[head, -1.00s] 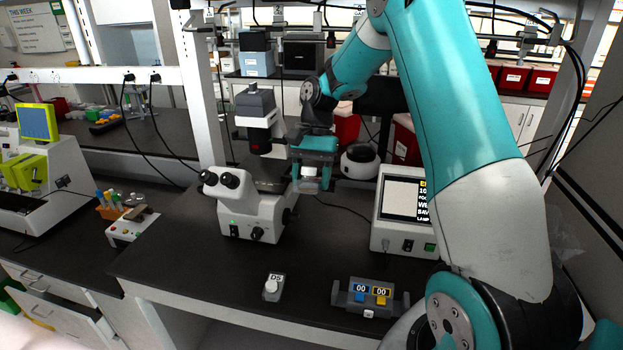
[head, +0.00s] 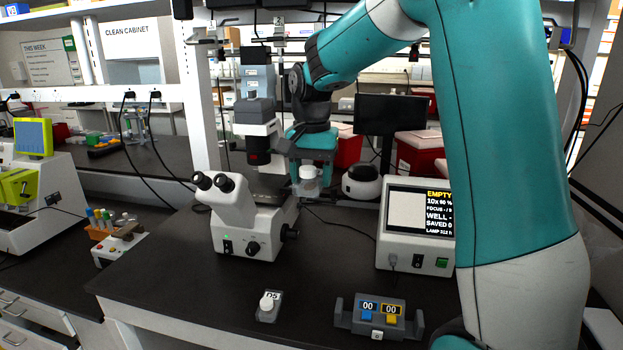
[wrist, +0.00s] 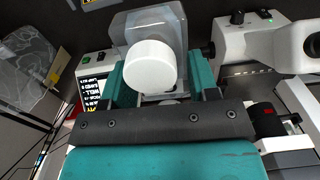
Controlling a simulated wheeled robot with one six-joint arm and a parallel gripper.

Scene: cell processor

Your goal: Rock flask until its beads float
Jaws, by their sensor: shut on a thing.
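My gripper (head: 311,180) is teal and hangs beside the microscope, to the right of its stage in the head view. It is shut on a clear flask with a white cap (wrist: 152,66). In the wrist view the flask's clear body (wrist: 153,28) sits between the two teal fingers, with the cap towards the camera. In the head view the flask (head: 308,183) is small and held above the bench. I cannot make out any beads inside it.
The white microscope (head: 245,215) stands close left of the gripper. A screen unit (head: 412,225) reading EMPTY stands to the right. A two-button counter (head: 379,316) and a small D5 device (head: 268,306) lie at the bench front. The black bench (head: 200,290) is clear between.

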